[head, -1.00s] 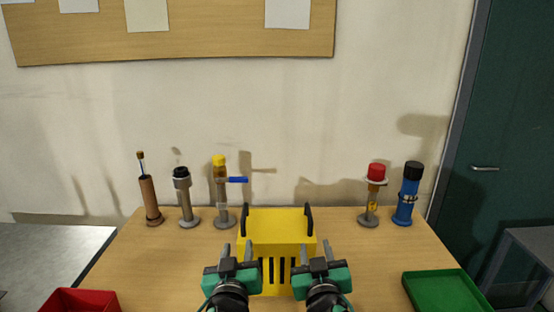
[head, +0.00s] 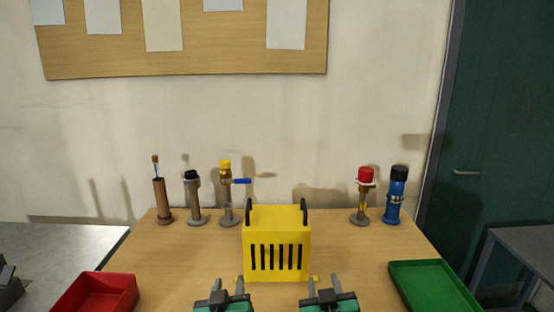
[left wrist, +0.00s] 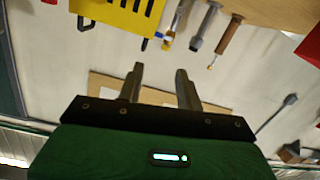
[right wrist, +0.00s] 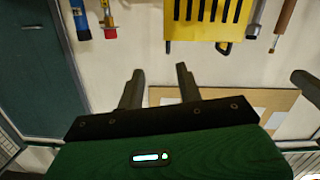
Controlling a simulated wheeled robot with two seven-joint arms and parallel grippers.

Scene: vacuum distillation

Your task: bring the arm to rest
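My left gripper (head: 229,287) is low in the head view, in front of the yellow box, with its two fingers apart and nothing between them. It also shows in the left wrist view (left wrist: 158,78). My right gripper (head: 321,285) is beside it on the right, also with fingers apart and empty; it shows in the right wrist view (right wrist: 160,80). Both are clear of the yellow box (head: 277,236), which has black slots and two black handles and stands upright on the wooden table (head: 180,262).
At the back left stand a brown tube (head: 162,200), a grey black-capped piece (head: 193,200) and a yellow-capped piece (head: 226,195). At the back right are a red-capped piece (head: 362,197) and a blue bottle (head: 395,197). A red tray (head: 100,290) and green tray (head: 430,283) flank the front.

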